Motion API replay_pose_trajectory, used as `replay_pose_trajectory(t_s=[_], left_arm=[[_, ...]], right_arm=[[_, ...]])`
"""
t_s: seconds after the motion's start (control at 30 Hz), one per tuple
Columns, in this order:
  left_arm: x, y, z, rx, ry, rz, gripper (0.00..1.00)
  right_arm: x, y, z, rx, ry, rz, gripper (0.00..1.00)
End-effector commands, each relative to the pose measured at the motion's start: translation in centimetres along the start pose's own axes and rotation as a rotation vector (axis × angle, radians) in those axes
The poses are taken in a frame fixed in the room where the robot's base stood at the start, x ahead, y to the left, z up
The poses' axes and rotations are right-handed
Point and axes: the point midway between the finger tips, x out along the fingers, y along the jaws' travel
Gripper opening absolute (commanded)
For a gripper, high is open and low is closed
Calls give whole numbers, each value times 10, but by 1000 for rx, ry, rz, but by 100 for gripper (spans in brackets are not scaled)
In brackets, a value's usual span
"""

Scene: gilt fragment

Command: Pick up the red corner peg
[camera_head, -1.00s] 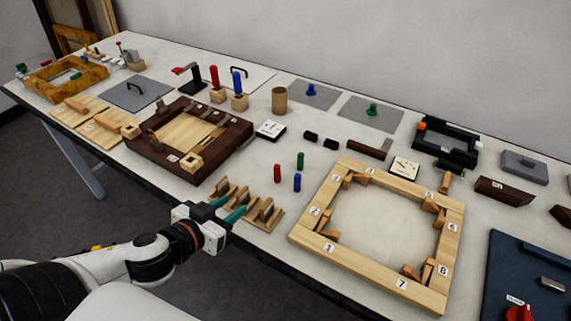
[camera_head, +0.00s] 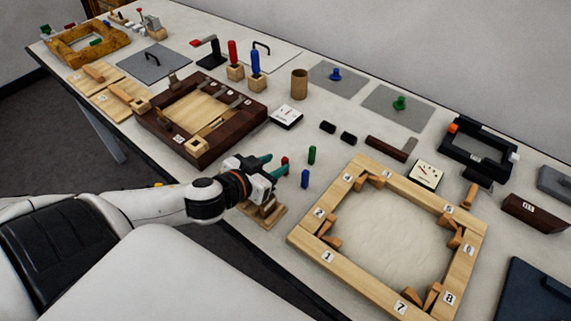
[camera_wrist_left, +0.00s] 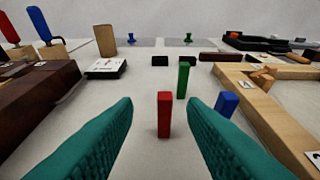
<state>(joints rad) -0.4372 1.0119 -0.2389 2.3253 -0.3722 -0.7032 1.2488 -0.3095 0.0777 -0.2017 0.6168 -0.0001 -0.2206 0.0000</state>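The red corner peg (camera_wrist_left: 164,114) stands upright on the table in the left wrist view, between and just beyond my left gripper's teal fingers. In the head view only the top of the red peg (camera_head: 285,160) shows, the rest hidden behind the fingers. My left gripper (camera_head: 275,165) is open; its fingertips also show in the left wrist view (camera_wrist_left: 162,106), with a gap on both sides of the peg. A green peg (camera_head: 312,155) stands behind it and a blue peg (camera_head: 305,178) to its right. My right gripper is not in view.
A light wooden numbered frame (camera_head: 327,257) lies to the right of the pegs. A dark wooden frame (camera_head: 250,118) lies to the left. A wooden rack (camera_head: 268,216) sits below my left gripper.

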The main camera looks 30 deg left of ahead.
Motion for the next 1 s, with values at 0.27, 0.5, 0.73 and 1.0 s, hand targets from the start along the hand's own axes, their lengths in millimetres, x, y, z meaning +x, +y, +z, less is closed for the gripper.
replay_pose_trajectory(t_s=[0.27,0.5,0.73,1.0], left_arm=[[15,-1,1,-1,0,-1,38],[42,-4,3,-1,-3,0,38],[63,-4,0,0,0,-1,38],[64,-4,-1,0,1,-2,35]], right_arm=[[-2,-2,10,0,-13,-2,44],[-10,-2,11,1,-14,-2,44],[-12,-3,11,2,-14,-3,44],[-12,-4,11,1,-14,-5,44]])
